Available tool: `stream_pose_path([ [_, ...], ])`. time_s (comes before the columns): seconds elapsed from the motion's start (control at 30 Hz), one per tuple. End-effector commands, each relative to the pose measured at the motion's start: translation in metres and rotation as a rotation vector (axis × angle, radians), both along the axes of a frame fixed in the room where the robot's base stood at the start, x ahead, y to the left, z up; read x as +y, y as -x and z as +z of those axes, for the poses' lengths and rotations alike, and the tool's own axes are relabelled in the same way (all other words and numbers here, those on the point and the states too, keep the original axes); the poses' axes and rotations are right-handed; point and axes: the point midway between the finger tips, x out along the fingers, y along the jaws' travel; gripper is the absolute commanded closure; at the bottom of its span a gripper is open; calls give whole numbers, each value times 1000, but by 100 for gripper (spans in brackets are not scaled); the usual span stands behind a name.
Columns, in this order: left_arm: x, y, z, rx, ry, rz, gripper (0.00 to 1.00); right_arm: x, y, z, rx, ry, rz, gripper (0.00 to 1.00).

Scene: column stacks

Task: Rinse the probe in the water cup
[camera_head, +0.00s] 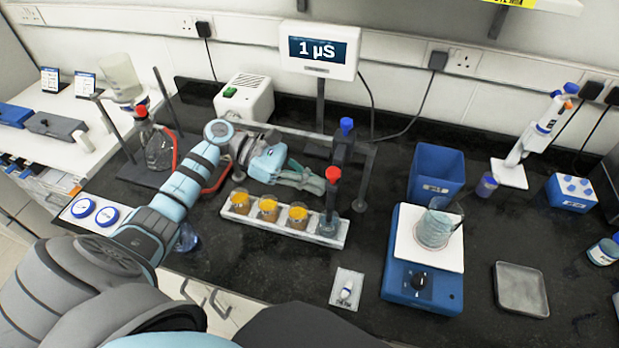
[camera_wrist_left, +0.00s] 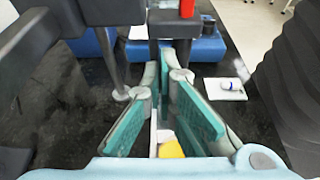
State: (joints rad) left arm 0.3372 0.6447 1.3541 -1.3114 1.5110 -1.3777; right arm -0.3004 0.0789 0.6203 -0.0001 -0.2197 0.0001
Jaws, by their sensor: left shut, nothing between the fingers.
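A dark probe with a red cap (camera_head: 333,175) stands upright at the right end of the white tray, over a clear cup of water (camera_head: 328,227); the cup hides its lower end. The red cap also shows at the top of the left wrist view (camera_wrist_left: 187,8). A similar blue-capped piece (camera_head: 347,127) is in the frame behind it. My left gripper (camera_head: 318,183) is shut and empty, its tips just left of the red-capped probe. In the left wrist view its teal-padded fingers (camera_wrist_left: 166,78) point toward the probe. My right gripper is not in view.
Several orange-filled cups, including one (camera_head: 268,208), stand in the white tray (camera_head: 285,232). A grey frame (camera_head: 362,192) rises behind. The meter (camera_head: 318,50) reads 1 µS. A blue stirrer (camera_head: 422,290) with a beaker (camera_head: 434,230) and a blue bin (camera_head: 436,173) stand right.

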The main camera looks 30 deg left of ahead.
Motion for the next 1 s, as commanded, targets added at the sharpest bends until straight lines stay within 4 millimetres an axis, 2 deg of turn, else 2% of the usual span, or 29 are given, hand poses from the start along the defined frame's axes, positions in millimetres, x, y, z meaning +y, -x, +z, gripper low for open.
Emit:
stream_pose_path([
  [0.43, 1, 0, 7, -1, 0, 1, 100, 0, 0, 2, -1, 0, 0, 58],
  [0.77, 1, 0, 64, -4, -2, 0, 100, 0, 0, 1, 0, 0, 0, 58],
  [1.0, 0, 0, 70, -1, 2, 0, 100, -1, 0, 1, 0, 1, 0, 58],
])
